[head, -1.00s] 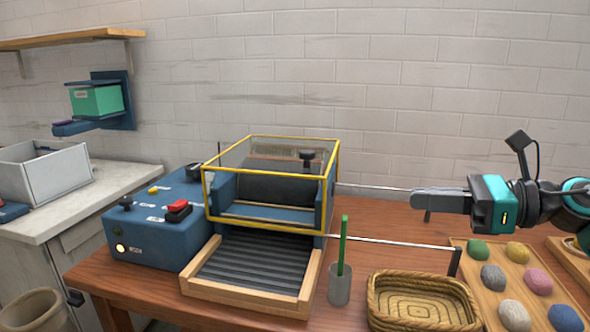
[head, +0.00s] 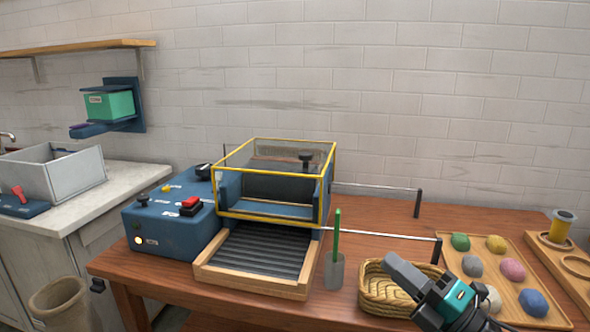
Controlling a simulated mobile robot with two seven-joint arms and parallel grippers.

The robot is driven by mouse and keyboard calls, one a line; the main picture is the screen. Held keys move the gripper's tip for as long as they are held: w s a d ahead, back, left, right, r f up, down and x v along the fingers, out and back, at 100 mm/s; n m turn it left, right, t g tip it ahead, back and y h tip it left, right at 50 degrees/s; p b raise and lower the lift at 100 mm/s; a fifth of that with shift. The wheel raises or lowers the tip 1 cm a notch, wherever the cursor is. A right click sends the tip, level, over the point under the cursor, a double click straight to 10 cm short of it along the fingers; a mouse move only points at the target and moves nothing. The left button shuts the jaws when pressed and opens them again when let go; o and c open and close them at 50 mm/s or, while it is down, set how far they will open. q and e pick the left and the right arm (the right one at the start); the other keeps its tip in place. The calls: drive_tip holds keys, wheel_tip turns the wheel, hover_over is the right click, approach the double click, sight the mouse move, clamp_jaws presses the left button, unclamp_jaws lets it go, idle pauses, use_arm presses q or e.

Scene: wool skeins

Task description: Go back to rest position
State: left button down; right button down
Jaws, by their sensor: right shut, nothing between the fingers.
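My right gripper (head: 398,268) is in the lower right of the head view, in front of the woven basket (head: 375,291) and partly hiding it. Its fingers are shut with nothing between them. My left gripper is not in view. The machine with the yellow-edged clear cover (head: 327,184) stands on the wooden table, its cover down. Its blue control box (head: 165,232) has a red switch (head: 190,205) and a pale lamp. A ribbed tray (head: 208,277) sits at the machine's front.
A grey cup (head: 334,271) with a green stick stands left of the basket. A wooden board (head: 508,277) holds several coloured wool balls at right, beside a spool (head: 560,229) with yellow thread. A grey bin (head: 83,182) is on the left counter. The air above the table is clear.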

drive_tip(key=s+f+m+g+h+p, duration=0.1)
drive_tip(key=s+f+m+g+h, duration=0.1)
drive_tip(key=s+f+m+h, duration=0.4)
drive_tip(key=s+f+m+g+h+p, duration=0.2)
drive_tip(key=s+f+m+h, duration=0.4)
drive_tip(key=s+f+m, duration=0.7)
wheel_tip(320, 180, down, 6)
drive_tip(key=d+m+g, duration=0.1)
drive_tip(key=m, duration=0.5)
drive_tip(key=shift+f+m, duration=0.2)
drive_tip(key=shift+m, duration=0.2)
